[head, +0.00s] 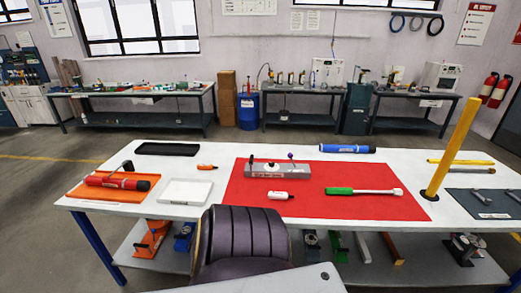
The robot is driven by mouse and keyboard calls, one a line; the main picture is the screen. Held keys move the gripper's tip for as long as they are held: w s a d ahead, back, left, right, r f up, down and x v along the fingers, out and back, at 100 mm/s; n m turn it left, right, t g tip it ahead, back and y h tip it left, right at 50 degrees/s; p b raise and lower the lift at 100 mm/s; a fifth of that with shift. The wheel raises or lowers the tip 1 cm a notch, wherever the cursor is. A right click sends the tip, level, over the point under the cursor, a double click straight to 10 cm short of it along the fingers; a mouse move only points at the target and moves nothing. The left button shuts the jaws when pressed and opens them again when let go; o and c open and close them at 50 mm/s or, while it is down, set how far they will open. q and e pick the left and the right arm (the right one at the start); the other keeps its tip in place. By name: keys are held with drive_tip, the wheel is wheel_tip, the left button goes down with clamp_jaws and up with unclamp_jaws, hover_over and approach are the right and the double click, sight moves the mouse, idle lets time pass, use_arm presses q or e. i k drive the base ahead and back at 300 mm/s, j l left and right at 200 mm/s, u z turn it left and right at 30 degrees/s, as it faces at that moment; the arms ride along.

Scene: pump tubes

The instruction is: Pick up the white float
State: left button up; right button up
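No part that is clearly a white float can be made out. A small white bottle-like piece (278,195) with a dark tip lies on the red mat (300,211), near its left side. A rod with a green grip and a white end (364,191) lies on the mat's right part. A grey block fixture (278,171) with a small purple knob sits at the mat's back. A red tube (117,181) lies on an orange tray at the left, and a blue tube (347,149) lies at the table's back edge. Neither of my grippers shows.
A yellow post (454,150) stands upright at the right. A white tray (186,191), a black tray (167,149) and a small orange bottle (207,167) are on the left half. A dark mat (484,204) lies far right. The lower shelf holds several tools.

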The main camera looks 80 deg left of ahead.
sight(275, 195)
drive_tip(key=u, duration=2.4)
drive_tip(key=i+l, duration=0.1)
drive_tip(key=l, duration=0.35)
drive_tip(key=i+l+u, duration=0.1)
drive_tip(key=l, duration=0.3)
drive_tip(key=i+l, duration=0.15)
drive_tip(key=l, duration=0.3)
drive_tip(key=i+l+u, duration=0.1)
drive_tip(key=l, duration=0.35)
drive_tip(key=i+l, duration=0.1)
drive_tip(key=l, duration=0.35)
drive_tip(key=u, duration=0.05)
